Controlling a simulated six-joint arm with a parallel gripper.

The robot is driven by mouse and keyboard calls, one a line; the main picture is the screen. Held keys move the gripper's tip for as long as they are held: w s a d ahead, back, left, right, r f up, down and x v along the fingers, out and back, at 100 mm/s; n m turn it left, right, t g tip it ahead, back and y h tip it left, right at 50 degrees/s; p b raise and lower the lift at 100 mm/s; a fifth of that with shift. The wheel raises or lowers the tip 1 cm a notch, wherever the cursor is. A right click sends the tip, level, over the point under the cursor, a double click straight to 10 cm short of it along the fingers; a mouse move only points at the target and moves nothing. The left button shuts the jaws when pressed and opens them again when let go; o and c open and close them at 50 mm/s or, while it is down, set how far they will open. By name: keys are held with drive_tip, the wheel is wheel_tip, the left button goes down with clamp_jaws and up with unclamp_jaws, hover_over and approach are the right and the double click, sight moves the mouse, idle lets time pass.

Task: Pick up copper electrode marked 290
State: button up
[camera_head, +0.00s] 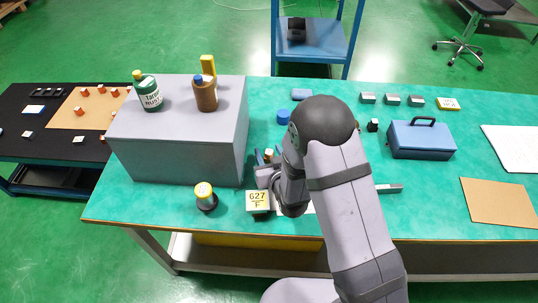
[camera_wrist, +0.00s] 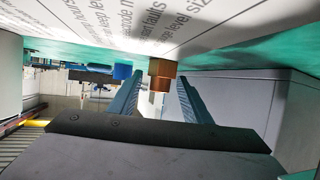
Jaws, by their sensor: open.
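A small copper electrode (camera_wrist: 160,72) with a stepped, blocky shape stands between the spread fingers of my gripper (camera_wrist: 158,88) in the wrist view, with gaps to either side. No number on it is legible. In the head view a little of the copper electrode (camera_head: 269,153) shows between the blue fingertips of my gripper (camera_head: 267,158), just right of the grey box. My gripper is open and low over the teal bench. My arm hides part of the bench around it.
A large grey box (camera_head: 180,150) stands close left of my gripper, with bottles on top. A yellow-labelled block (camera_head: 258,201) and a yellow-topped pot (camera_head: 205,195) are in front. A blue cylinder (camera_head: 283,116) is behind. Several copper pieces lie on a tan board (camera_head: 67,118) at left.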

sight(269, 152)
clamp_jaws()
drive_tip(key=shift+r, duration=0.1)
idle(0.3)
drive_tip(key=shift+r, duration=5)
